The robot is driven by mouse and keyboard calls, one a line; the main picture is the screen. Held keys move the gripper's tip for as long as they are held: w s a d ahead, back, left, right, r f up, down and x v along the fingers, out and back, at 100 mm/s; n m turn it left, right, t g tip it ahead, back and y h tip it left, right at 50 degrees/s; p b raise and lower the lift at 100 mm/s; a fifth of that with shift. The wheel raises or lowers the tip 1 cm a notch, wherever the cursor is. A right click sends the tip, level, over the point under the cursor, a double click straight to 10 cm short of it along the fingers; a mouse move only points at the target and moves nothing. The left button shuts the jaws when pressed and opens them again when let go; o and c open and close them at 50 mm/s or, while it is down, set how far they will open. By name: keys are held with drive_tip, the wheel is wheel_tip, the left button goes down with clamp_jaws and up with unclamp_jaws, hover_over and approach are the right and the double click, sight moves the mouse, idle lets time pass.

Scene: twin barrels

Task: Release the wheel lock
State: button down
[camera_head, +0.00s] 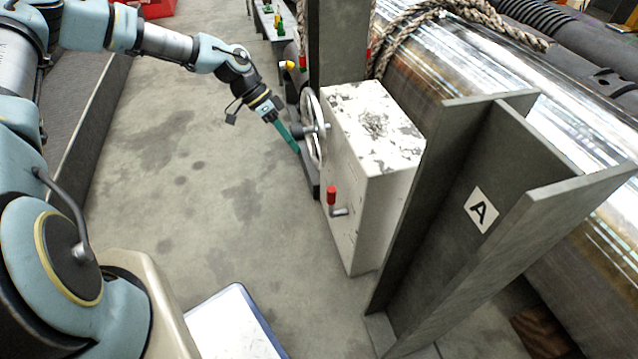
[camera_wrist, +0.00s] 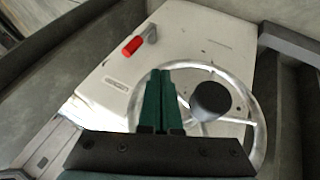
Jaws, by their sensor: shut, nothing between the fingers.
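A metal handwheel (camera_head: 313,128) stands on the left face of a white, worn box (camera_head: 372,125). The wheel also shows in the wrist view (camera_wrist: 257,127), with a dark round knob or hub (camera_wrist: 210,101). The red grip shows in the wrist view too (camera_wrist: 131,46). My gripper (camera_head: 296,150) has green fingers, shut and empty, close to the wheel's left side. In the wrist view its fingertips (camera_wrist: 160,72) overlap the wheel; I cannot tell whether they touch it.
A large shiny barrel (camera_head: 450,70) with rope (camera_head: 405,30) lies behind. A dark post (camera_head: 340,45) rises behind the box. Concrete floor (camera_head: 200,170) is open to the left.

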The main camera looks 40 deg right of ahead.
drive_tip(key=s+d+f+b, duration=0.1)
drive_tip(key=s+d+f, duration=0.1)
drive_tip(key=s+f, duration=0.6)
drive_tip(key=shift+s+b, duration=0.3)
drive_tip(key=shift+s, duration=0.35)
